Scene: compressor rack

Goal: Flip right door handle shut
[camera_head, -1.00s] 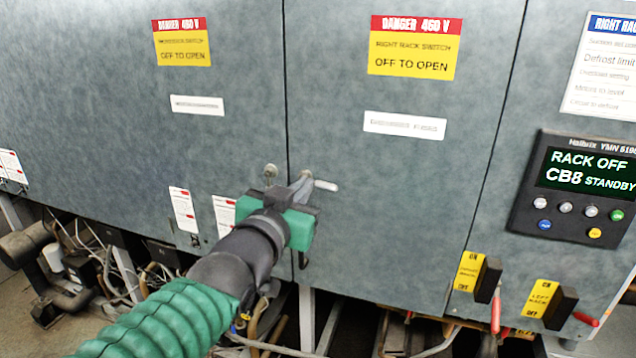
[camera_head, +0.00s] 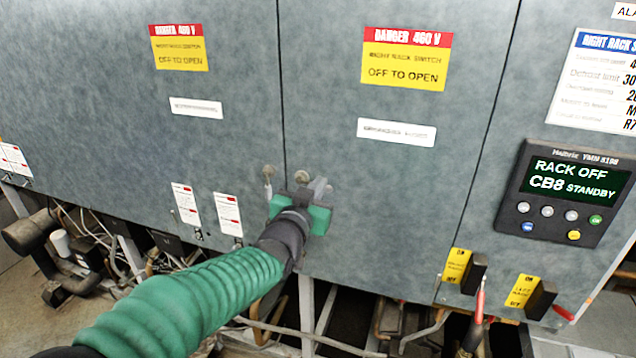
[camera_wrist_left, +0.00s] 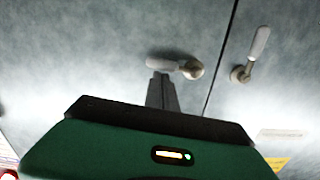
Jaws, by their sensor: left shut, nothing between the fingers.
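The right door handle is a pale lever on a round pivot, just right of the seam between the two grey doors. In the left wrist view the handle (camera_wrist_left: 178,66) lies roughly level, its lever pointing away from the seam. My left gripper (camera_head: 318,190) is shut and empty, up against the door at this handle. Its fingertips also show in the left wrist view (camera_wrist_left: 161,78), right by the lever; I cannot tell whether they touch it. My right gripper is not in view.
The left door handle (camera_head: 267,178) hangs down just left of the seam; it also shows in the left wrist view (camera_wrist_left: 251,53). A control display (camera_head: 565,195) and two black rotary switches (camera_head: 474,273) are on the right. Pipes and hoses (camera_head: 330,340) run below the doors.

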